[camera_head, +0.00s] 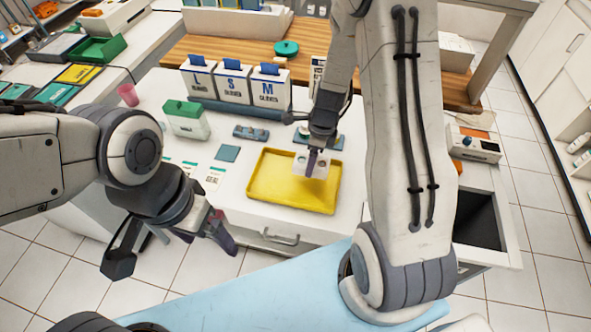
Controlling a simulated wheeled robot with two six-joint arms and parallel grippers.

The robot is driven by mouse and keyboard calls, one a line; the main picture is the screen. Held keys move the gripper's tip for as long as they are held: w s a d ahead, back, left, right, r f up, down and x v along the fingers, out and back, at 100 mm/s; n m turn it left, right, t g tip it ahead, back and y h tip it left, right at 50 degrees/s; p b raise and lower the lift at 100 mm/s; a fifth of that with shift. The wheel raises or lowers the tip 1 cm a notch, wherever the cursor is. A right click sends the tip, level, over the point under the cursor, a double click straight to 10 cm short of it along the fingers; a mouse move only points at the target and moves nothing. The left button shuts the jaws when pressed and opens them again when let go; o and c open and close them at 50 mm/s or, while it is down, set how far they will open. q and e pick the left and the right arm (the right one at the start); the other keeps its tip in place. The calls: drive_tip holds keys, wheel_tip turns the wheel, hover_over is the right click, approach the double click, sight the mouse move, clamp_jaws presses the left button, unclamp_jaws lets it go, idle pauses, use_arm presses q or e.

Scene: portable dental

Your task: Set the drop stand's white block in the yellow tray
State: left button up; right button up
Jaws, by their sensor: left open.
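The yellow tray (262,193) lies on the white worktop near its front edge. A small white block (321,169) is over the tray's far right part, at my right gripper (313,160). The gripper's dark fingers come down onto the block and seem closed on it. A darker patch on the tray floor below suggests the block is a little above it, but I cannot tell the exact gap. My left gripper (170,250) is open and empty, its fingers wide apart, in front of the worktop at left, away from the tray.
Glove boxes (232,83) stand behind the tray. A green-lidded white container (187,122), a small dark holder (251,133) and a teal square (228,153) are left of it. A pale blue surface (265,297) is in front. My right arm hides the worktop's right part.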

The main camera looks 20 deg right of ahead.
sight(298, 163)
drive_tip(key=a, duration=0.1)
drive_tip(key=w+a+f, duration=0.1)
drive_tip(key=a+f, duration=0.1)
drive_tip(key=shift+w+a+f, duration=0.2)
drive_tip(key=shift+w+a, duration=0.1)
drive_tip(key=shift+w, duration=0.05)
drive_tip(key=shift+a+f, duration=0.15)
drive_tip(key=shift+f, duration=0.05)
drive_tip(key=shift+f+b, duration=0.5)
drive_tip(key=shift+f, duration=1.35)
drive_tip(key=shift+f, duration=0.2)
drive_tip(key=o, duration=1.4)
